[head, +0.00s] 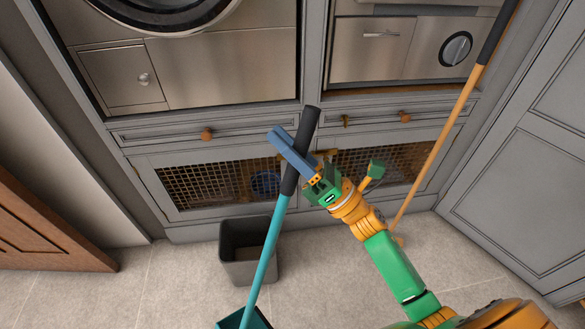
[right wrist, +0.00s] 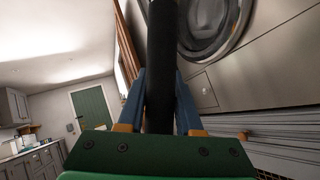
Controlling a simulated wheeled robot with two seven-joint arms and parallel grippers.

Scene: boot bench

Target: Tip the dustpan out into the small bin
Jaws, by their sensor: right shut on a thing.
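The long-handled dustpan (head: 266,254) has a teal pole with a black grip at its top. Its pan (head: 243,319) shows only in part at the bottom edge of the head view, so its contents are hidden. My right gripper (head: 290,150) is shut on the black grip, and the right wrist view shows the blue fingers on both sides of the grip (right wrist: 161,70). The pole leans, with its lower end toward me. The small dark grey bin (head: 236,265) stands upright on the floor behind the pole, left of my right arm. My left gripper is out of view.
A grey cabinet with mesh doors (head: 205,187) and appliances stands behind the bin. A wooden pole with a black grip (head: 440,145) leans at the right. A brown wooden piece (head: 50,235) is at the left. Tiled floor (head: 175,285) is clear left of the bin.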

